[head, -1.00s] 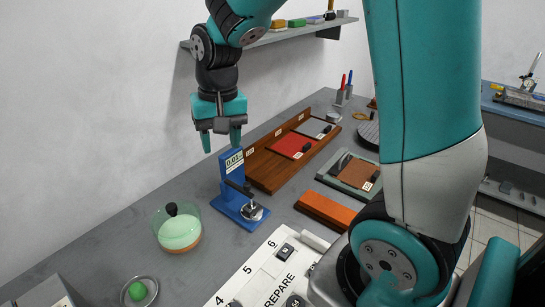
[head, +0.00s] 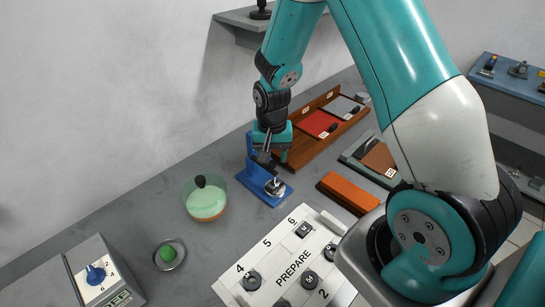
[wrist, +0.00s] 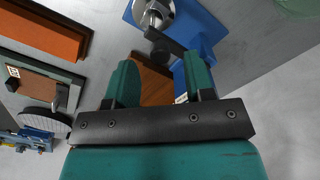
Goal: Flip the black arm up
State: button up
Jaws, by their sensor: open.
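A blue stand (head: 262,183) stands on the grey table, with a round metal disc (head: 276,187) on its base. The black arm (head: 265,166) on the stand points out over the disc and hangs low. In the wrist view the black arm (wrist: 165,40) lies just beyond my fingertips, with the disc (wrist: 157,12) and the blue stand (wrist: 203,28) beside it. My gripper (head: 273,155) is open and empty, close to the stand's upper part, which it partly hides. Its fingers also show in the wrist view (wrist: 161,70). I cannot tell whether a finger touches the arm.
A lidded glass pot (head: 205,203) and a green ball in a dish (head: 170,254) lie left of the stand. A wooden tray (head: 310,146) stands behind it, an orange-brown block (head: 348,194) to its right. A white numbered panel (head: 285,262) is in front.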

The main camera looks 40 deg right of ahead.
aim_at(265, 166)
jog(key=shift+f, duration=1.25)
grip_shut()
